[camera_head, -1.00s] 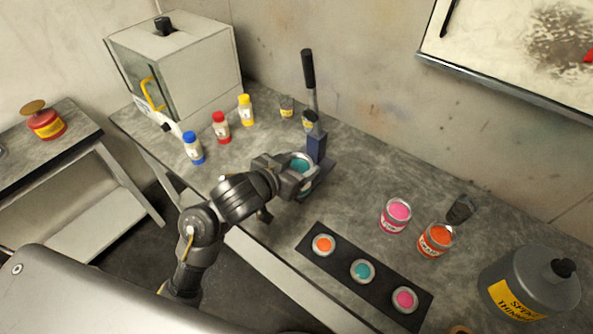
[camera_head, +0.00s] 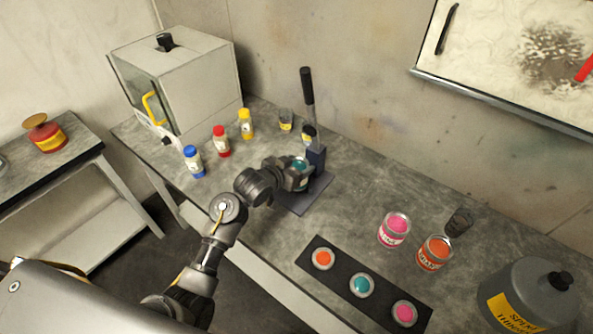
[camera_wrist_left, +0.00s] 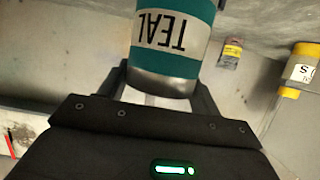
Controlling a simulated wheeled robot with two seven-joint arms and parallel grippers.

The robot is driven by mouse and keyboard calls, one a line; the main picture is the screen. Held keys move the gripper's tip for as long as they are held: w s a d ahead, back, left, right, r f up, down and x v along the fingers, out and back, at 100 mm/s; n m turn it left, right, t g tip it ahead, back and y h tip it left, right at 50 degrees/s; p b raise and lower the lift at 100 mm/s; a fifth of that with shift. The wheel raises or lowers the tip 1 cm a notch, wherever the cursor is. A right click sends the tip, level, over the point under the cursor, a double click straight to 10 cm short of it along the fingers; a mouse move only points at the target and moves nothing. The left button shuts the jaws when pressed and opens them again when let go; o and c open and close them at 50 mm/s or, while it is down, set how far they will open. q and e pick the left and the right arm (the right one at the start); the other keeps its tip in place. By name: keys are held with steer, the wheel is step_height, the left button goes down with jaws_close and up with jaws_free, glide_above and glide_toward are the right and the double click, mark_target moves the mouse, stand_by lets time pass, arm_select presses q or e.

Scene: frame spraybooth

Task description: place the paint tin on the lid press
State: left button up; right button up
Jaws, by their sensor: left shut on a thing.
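The teal paint tin (camera_wrist_left: 172,50) is held upside down in the picture of the left wrist view, with its TEAL label facing the camera. In the head view the tin (camera_head: 302,166) shows partly, behind my left gripper (camera_head: 298,178). My left gripper is shut on the tin. The lid press (camera_head: 317,158) has a dark blue post, a long black-handled lever and a flat dark base plate (camera_head: 300,201). The tin is at the press, over or on the base plate near the post; I cannot tell whether it touches the plate. My right gripper is not in view.
Blue, red and yellow bottles (camera_head: 221,141) stand left of the press, before a grey box cabinet (camera_head: 178,85). Pink (camera_head: 394,230) and orange (camera_head: 434,253) tins stand to the right. A black strip (camera_head: 340,270) with coloured lids lies in front. A thinner can (camera_head: 528,293) stands far right.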

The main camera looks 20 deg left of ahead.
arm_select(q)
step_height(320, 180, down, 2)
steer(key=shift+f+p, duration=0.1)
steer(key=shift+p, duration=0.55)
steer(key=shift+f, duration=0.3)
steer(key=shift+a, duration=0.1)
steer(key=shift+f, duration=0.2)
steer(key=o, duration=1.2)
steer(key=shift+o, duration=0.2)
steer(key=shift+r, duration=0.15)
steer(key=b+v, duration=0.1)
steer(key=v, duration=1.1)
